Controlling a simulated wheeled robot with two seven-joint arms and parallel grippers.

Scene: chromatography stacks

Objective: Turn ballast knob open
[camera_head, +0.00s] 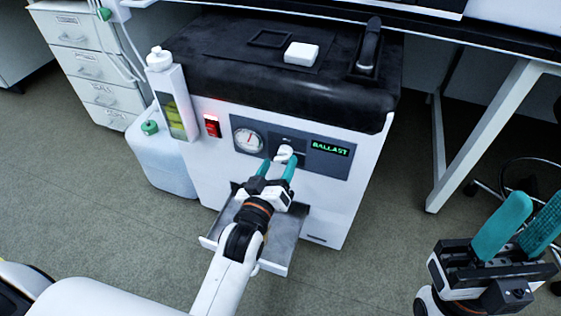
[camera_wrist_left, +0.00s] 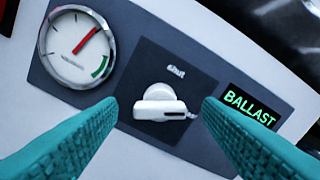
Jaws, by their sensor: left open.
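The white ballast knob (camera_head: 285,153) is on the dark front panel of the pump cabinet (camera_head: 330,195). In the left wrist view the knob (camera_wrist_left: 162,103) has a bar-shaped grip lying roughly across, with a small dark mark at its right end, and a label above that seems to read "Shut". My left gripper (camera_head: 278,167) is open, its teal fingers pointing at the panel. In the wrist view its fingertips (camera_wrist_left: 160,104) lie either side of the knob, with gaps showing. My right gripper (camera_head: 528,225) is at the lower right, its teal fingers apart, far from the knob.
A round gauge (camera_head: 249,140) is left of the knob and a green-lit "BALLAST" display (camera_head: 330,147) right of it. A red switch (camera_head: 212,126) is further left. A drip tray (camera_head: 285,240) juts out below my left gripper. A white jug (camera_head: 160,160) stands at left.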

